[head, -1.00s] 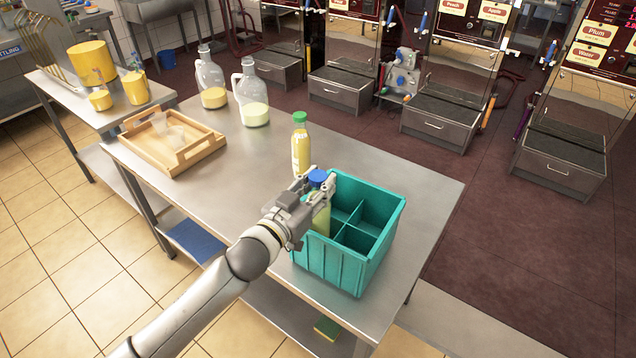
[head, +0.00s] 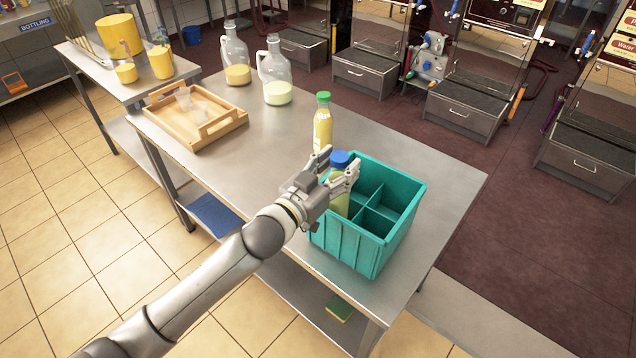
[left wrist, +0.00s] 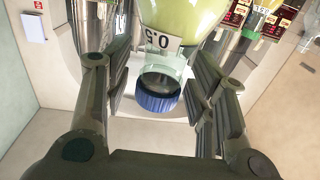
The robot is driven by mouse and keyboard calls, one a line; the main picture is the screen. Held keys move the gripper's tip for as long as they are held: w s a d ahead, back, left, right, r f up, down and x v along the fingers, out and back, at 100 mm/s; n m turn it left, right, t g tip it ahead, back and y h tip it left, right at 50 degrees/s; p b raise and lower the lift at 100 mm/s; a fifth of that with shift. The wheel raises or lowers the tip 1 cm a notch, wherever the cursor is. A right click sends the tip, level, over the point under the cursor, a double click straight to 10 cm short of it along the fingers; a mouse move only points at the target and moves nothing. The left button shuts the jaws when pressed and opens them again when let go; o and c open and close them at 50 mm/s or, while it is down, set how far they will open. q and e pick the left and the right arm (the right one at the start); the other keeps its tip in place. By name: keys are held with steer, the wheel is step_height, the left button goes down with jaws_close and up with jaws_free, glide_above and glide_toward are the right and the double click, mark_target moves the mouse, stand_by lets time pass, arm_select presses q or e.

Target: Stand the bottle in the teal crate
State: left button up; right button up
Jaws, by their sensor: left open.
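The teal crate (head: 345,245) stands on the steel table near its front right corner and is divided into compartments. A bottle with a blue cap (head: 339,159) and pale yellow-green contents stands upright in its left compartment; the crate wall hides its lower part. My left gripper (head: 337,166) is open, with its fingers on either side of this bottle near the cap. In the left wrist view the blue cap (left wrist: 157,101) shows between the spread fingers, with gaps at both sides. A yellow bottle with a green cap (head: 323,125) stands on the table behind the crate. My right gripper is not in view.
A wooden tray (head: 218,131) with clear cups lies at the table's left. Two glass jugs (head: 277,92) (head: 237,75) stand at the back. The other crate compartments look empty. The table right of the green-capped bottle is clear.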

arm_select(q)
steer(key=b+v, duration=0.2)
steer(key=v, duration=0.9)
steer(key=shift+a+f, duration=0.1)
steer(key=shift+f, duration=0.05)
